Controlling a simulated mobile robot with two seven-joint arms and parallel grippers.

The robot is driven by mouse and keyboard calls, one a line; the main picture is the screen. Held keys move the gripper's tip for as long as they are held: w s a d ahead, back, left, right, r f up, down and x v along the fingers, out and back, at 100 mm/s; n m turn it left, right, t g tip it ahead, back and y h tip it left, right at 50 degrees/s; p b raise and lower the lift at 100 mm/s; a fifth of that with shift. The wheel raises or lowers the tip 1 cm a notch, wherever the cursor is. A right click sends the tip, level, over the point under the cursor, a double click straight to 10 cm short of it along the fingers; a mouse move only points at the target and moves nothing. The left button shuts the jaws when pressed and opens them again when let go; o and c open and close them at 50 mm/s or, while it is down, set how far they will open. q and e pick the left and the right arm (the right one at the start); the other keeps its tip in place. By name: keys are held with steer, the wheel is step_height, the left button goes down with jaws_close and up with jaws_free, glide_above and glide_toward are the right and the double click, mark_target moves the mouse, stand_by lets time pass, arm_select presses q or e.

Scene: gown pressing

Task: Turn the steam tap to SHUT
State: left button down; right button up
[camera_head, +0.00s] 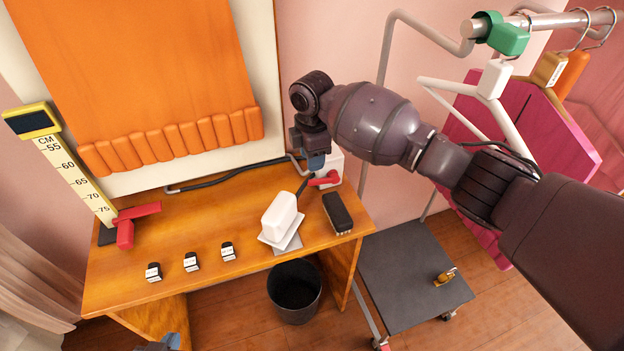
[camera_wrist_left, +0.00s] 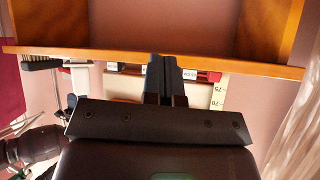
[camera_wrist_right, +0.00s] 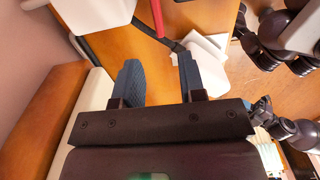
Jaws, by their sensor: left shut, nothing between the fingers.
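The steam tap appears as a red lever (camera_head: 325,179) on a white box (camera_head: 335,164) at the table's back right, where a pipe ends. My right gripper (camera_head: 316,160) hangs just above and beside it and hides part of the box. In the right wrist view the red lever (camera_wrist_right: 157,18) lies just beyond the spread fingertips (camera_wrist_right: 158,72), not between them. My right gripper is open and empty. No SHUT marking is readable. My left gripper (camera_head: 165,343) is at the bottom edge of the head view; its fingers (camera_wrist_left: 165,80) are closed together, near the table's front edge.
A red clamp-like piece (camera_head: 126,228) sits by the ruler. A bin (camera_head: 295,291), grey trolley (camera_head: 410,275) and hanger rail are nearby.

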mark_target(312, 180)
step_height(312, 180, down, 8)
steer(key=b, duration=0.3)
steer(key=shift+r, duration=0.15)
steer(key=shift+f, duration=0.2)
steer(key=shift+r, duration=0.1)
steer(key=shift+c, duration=0.3)
jaws_close()
